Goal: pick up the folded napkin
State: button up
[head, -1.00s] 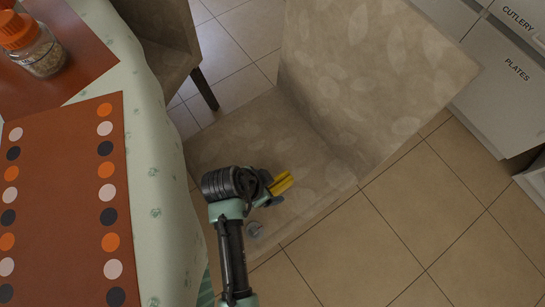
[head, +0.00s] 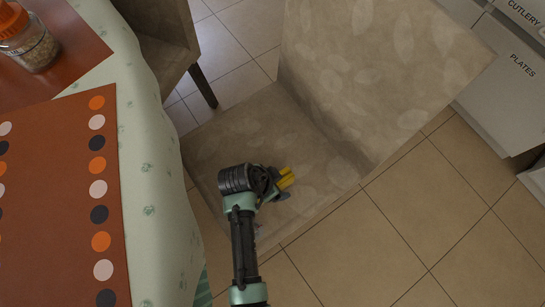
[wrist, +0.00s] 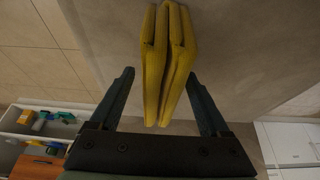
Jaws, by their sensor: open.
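The folded napkin (head: 287,179) is yellow and lies on the beige chair seat (head: 222,140). In the wrist view the napkin (wrist: 166,50) shows its folded layers and reaches down between my fingers. My gripper (head: 279,186) is over the seat at the napkin in the head view, covering part of it. In the wrist view my gripper (wrist: 160,78) is open, with one dark finger on each side of the napkin. A gap shows beside each finger, and I see no clear contact.
The chair's backrest (head: 380,80) rises to the right of the seat. A table with a pale green cloth (head: 150,190), a dotted orange mat (head: 60,220) and a jar (head: 30,45) is at left. Another chair (head: 160,35) stands behind. Floor tiles at lower right are clear.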

jog(key=shift+f, duration=0.25)
jog(key=shift+c, duration=0.3)
grip_shut()
